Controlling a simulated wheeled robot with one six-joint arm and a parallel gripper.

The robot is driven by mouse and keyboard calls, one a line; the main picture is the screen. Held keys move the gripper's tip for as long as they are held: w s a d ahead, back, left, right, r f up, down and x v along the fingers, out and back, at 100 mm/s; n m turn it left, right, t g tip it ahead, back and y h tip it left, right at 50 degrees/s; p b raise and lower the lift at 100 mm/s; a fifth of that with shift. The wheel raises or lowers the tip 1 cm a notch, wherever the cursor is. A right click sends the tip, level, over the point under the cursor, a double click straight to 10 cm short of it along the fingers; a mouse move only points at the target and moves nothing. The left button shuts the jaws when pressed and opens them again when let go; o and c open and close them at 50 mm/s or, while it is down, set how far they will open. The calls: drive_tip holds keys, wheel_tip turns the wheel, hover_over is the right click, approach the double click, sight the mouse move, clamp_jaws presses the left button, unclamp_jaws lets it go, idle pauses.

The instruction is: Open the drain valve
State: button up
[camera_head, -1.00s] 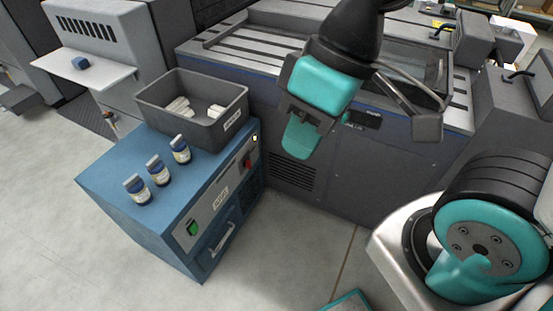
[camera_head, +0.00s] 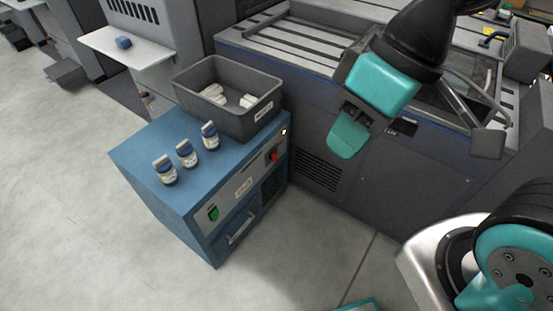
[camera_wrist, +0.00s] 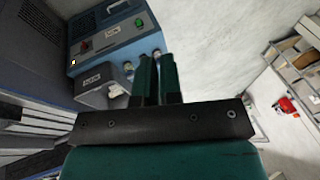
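I cannot pick out a drain valve in either view. A blue cabinet (camera_head: 160,205) stands left of centre in the head view. Its front has a green switch (camera_head: 213,213), a red knob (camera_head: 273,156), a label and a silver handle (camera_head: 240,229) low down. The cabinet also shows in the wrist view (camera_wrist: 122,52), upper left. My gripper (camera_head: 347,136) hangs in the air right of the cabinet, in front of the grey machine. In the wrist view its two teal fingers (camera_wrist: 158,62) lie side by side, almost together, with nothing seen between them.
A grey bin (camera_head: 222,120) with white pieces sits on the cabinet, beside several blue-and-white bottles (camera_head: 187,154). A large grey machine (camera_head: 335,165) stands behind and right. Open floor (camera_head: 80,230) lies left and in front of the cabinet.

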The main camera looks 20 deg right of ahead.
drive_tip(key=o, duration=0.6)
drive_tip(key=f+b, duration=0.1)
drive_tip(key=w+f+b, duration=0.1)
drive_tip(key=shift+w+a+f+b, duration=0.1)
drive_tip(key=shift+a+f+b, duration=0.15)
drive_tip(key=shift+f+b, duration=0.1)
drive_tip(key=w+a+f+n+t+y+b, duration=0.1)
drive_tip(key=w+a+f+n+y+b, duration=0.15)
drive_tip(key=w+f+b, duration=0.85)
drive_tip(key=m+t+y+b, duration=0.35)
drive_tip(key=t+b, duration=0.95)
drive_tip(key=b, duration=2.9)
approach(277, 158)
drive_tip(key=s+d+n+y, duration=0.2)
drive_tip(key=s+d, duration=0.3)
drive_tip(key=shift+h, duration=0.3)
drive_tip(key=p+x, duration=0.2)
drive_tip(key=x, duration=0.3)
drive_tip(key=p+x, duration=0.3)
drive_tip(key=x, duration=0.3)
drive_tip(key=f+p+x, duration=0.1)
drive_tip(key=p+x, duration=0.1)
drive_tip(key=x, duration=0.3)
drive_tip(key=shift+w+a+f, duration=0.1)
drive_tip(key=shift+w+a, duration=0.35)
drive_tip(key=shift+w, duration=0.1)
